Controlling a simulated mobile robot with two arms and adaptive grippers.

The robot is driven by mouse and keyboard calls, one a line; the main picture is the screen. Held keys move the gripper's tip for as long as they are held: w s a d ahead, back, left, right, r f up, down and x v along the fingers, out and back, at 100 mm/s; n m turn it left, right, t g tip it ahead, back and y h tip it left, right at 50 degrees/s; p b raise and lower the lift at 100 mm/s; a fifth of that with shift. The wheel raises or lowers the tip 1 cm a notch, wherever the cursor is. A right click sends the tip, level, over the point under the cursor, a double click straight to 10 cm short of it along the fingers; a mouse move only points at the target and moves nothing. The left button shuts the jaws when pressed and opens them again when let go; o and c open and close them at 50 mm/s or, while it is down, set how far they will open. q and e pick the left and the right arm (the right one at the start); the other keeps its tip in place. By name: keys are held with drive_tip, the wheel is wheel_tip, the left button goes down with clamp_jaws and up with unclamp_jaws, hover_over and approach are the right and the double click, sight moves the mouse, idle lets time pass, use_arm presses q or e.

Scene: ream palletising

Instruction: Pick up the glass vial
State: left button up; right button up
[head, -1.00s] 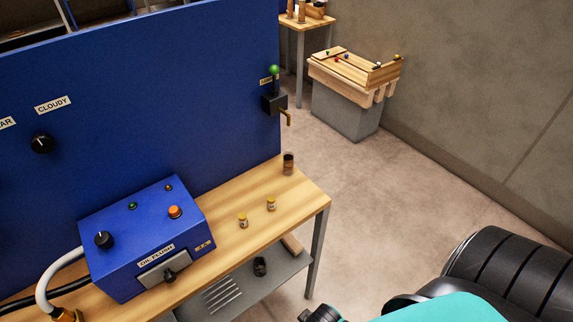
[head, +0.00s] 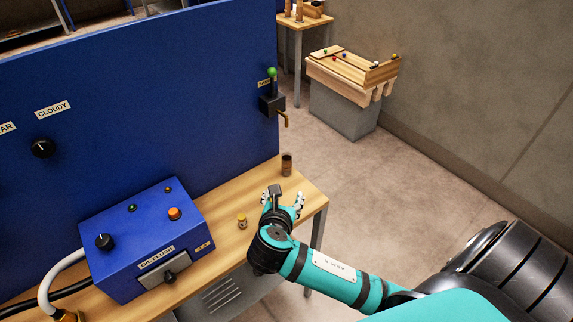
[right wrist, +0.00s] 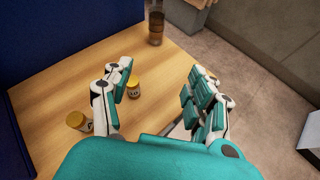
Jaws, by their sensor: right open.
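A brownish see-through glass vial (head: 286,164) stands upright near the far right corner of the wooden bench; it also shows at the top of the right wrist view (right wrist: 156,24). My right gripper (head: 286,198) is open and empty over the bench, short of the vial and apart from it. In the right wrist view its spread fingers (right wrist: 160,78) point towards the vial. A small yellow-capped jar (right wrist: 134,89) shows between the fingers, close to the left one; my gripper hides it in the head view. My left gripper is not in view.
A second yellow-capped jar (head: 242,222) stands left of my right gripper. A blue panel (head: 150,100) with a green-knobbed tap (head: 272,75) rises behind the bench (head: 232,205). A blue control box (head: 145,235) stands at left.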

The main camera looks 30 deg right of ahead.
sight(286, 163)
drive_tip(key=w+d+f, duration=0.1)
drive_tip(key=w+d, duration=0.1)
drive_tip(key=w, duration=0.1)
drive_tip(key=w+d+f+n, duration=0.1)
drive_tip(key=w+d, duration=0.2)
drive_tip(key=w+d+n+h, duration=0.1)
drive_tip(key=w+d, duration=0.1)
drive_tip(key=w, duration=0.2)
drive_tip(key=shift+w+d+f+t, duration=0.1)
drive_tip(key=shift+d+f+t, duration=0.25)
drive_tip(key=shift+f+t, duration=0.05)
drive_tip(key=shift+w+p+x, duration=0.2)
drive_tip(key=shift+p+x, duration=0.1)
drive_tip(key=shift+x, duration=2.35)
drive_tip(key=shift+a+r, duration=0.2)
drive_tip(key=shift+c, duration=0.3)
clamp_jaws()
